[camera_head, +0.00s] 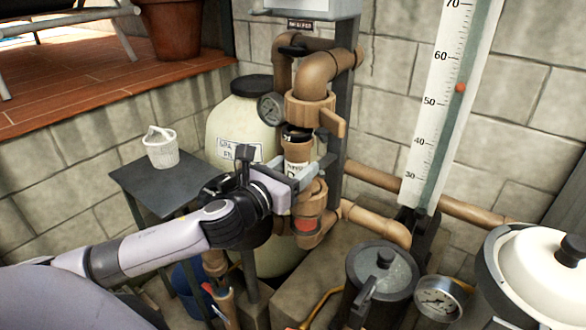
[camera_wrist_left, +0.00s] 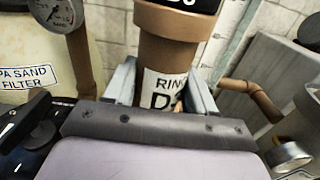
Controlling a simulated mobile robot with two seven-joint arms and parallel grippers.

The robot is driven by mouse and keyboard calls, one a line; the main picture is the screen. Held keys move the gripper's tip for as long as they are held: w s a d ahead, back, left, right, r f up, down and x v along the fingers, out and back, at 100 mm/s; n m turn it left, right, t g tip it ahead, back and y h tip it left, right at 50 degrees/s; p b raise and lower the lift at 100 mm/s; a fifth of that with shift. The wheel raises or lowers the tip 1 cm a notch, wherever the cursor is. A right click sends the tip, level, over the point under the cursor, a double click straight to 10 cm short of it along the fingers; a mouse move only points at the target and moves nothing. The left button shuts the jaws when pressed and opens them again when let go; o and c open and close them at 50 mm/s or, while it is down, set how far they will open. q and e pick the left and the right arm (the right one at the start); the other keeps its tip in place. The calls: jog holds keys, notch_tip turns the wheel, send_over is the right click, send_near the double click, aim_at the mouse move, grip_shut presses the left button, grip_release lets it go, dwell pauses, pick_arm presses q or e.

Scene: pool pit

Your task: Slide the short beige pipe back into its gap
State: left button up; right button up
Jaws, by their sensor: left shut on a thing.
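The short beige pipe (camera_head: 296,152) is upright, with a white printed label and a dark upper end. My left gripper (camera_head: 304,174) is shut on it from the front left. In the left wrist view the pipe (camera_wrist_left: 168,58) stands between the two grey fingers (camera_wrist_left: 160,88). The gap lies between the brown upper union nut (camera_head: 311,108) and the brown lower fitting (camera_head: 314,197). The pipe is level with this gap and looks slightly left of its line. My gripper partly hides the pipe's lower end, so I cannot tell whether it is seated. My right gripper is not in view.
A cream sand filter tank (camera_head: 228,125) with a gauge (camera_head: 270,107) stands behind on the left. A small dark table (camera_head: 165,187) bears a white basket (camera_head: 161,150). A lidded dark pot (camera_head: 383,270) and a white-lidded housing (camera_head: 535,275) stand at the front right.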

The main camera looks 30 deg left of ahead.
pick_arm(q)
jog(key=shift+w+d, duration=0.15)
jog(key=shift+w, duration=1.55)
dwell(0.6)
jog(key=shift+r, duration=0.15)
jog(key=shift+w, duration=0.1)
jog(key=shift+c, duration=0.8)
jog(key=shift+w+r, duration=0.15)
jog(key=shift+w, duration=0.1)
jog(key=shift+w, duration=0.2)
jog(key=shift+c, duration=1.4)
jog(key=shift+w+f, duration=0.15)
jog(key=shift+f, duration=0.15)
jog(key=shift+f, duration=0.2)
jog(key=shift+w+f, duration=0.1)
